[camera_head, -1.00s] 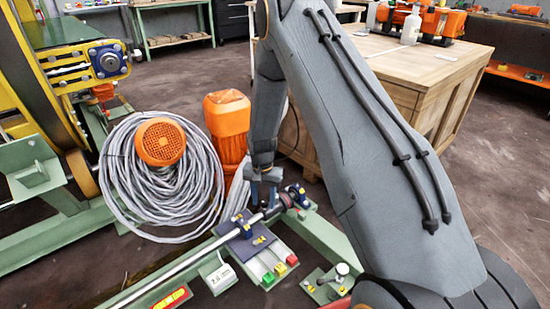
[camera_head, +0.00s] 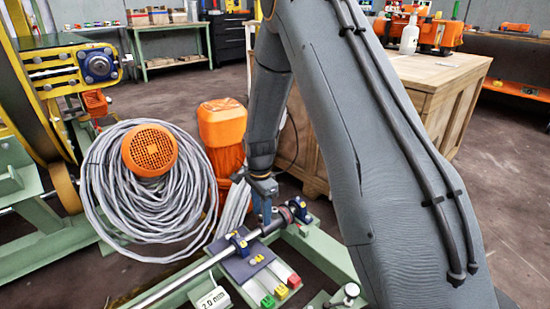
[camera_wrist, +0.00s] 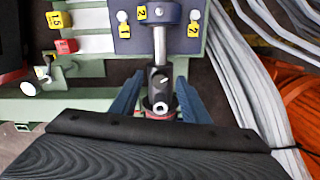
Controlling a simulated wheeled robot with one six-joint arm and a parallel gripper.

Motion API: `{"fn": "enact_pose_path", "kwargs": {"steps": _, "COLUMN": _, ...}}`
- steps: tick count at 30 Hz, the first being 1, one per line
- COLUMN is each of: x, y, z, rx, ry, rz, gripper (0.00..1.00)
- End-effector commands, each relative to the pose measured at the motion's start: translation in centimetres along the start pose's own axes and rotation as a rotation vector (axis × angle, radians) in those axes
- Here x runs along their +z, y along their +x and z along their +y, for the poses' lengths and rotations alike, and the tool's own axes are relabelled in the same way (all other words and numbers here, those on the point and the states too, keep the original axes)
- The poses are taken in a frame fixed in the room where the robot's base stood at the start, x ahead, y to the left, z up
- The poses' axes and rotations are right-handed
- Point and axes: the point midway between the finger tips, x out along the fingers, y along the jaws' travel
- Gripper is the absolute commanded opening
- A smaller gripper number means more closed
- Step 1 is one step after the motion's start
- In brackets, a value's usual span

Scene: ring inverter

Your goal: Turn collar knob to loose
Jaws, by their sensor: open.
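The collar knob seems to be the dark collar (camera_wrist: 160,84) with a small white mark, on the end of a bright steel shaft (camera_wrist: 160,45) in the wrist view. A reddish ring shows just below it. My gripper (camera_wrist: 158,95) is open, with one blue-grey finger on each side of the collar; I cannot tell whether they touch it. In the head view my gripper (camera_head: 266,216) points down at the shaft (camera_head: 185,277), beside a dark round part (camera_head: 284,216). The fingertips are small there, and the collar is partly hidden.
A blue bearing block (camera_wrist: 155,12) with numbered yellow labels stands beyond the collar. Green, yellow and red blocks (camera_head: 281,291) lie near the shaft. A grey cable coil (camera_head: 105,205), an orange motor (camera_head: 222,130) and a wooden crate (camera_head: 425,95) stand around.

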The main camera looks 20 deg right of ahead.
Motion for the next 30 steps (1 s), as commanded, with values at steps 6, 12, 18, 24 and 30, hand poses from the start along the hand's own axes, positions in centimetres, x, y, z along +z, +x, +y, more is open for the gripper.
{"fn": "enact_pose_path", "kwargs": {"steps": 6, "x": 0.0, "y": -4.3, "z": -0.1, "rx": -0.005, "ry": -0.002, "rz": 0.001, "gripper": 0.42}}
{"fn": "enact_pose_path", "kwargs": {"steps": 12, "x": 0.1, "y": -7.9, "z": 0.2, "rx": -0.004, "ry": -0.007, "rz": 0.001, "gripper": 0.42}}
{"fn": "enact_pose_path", "kwargs": {"steps": 18, "x": 0.5, "y": -11.1, "z": 2.0, "rx": -0.005, "ry": -0.080, "rz": 0.001, "gripper": 0.42}}
{"fn": "enact_pose_path", "kwargs": {"steps": 24, "x": 0.9, "y": -14.3, "z": 3.7, "rx": -0.006, "ry": -0.152, "rz": 0.002, "gripper": 0.42}}
{"fn": "enact_pose_path", "kwargs": {"steps": 30, "x": 1.3, "y": -17.4, "z": 5.5, "rx": -0.007, "ry": -0.224, "rz": 0.002, "gripper": 0.42}}
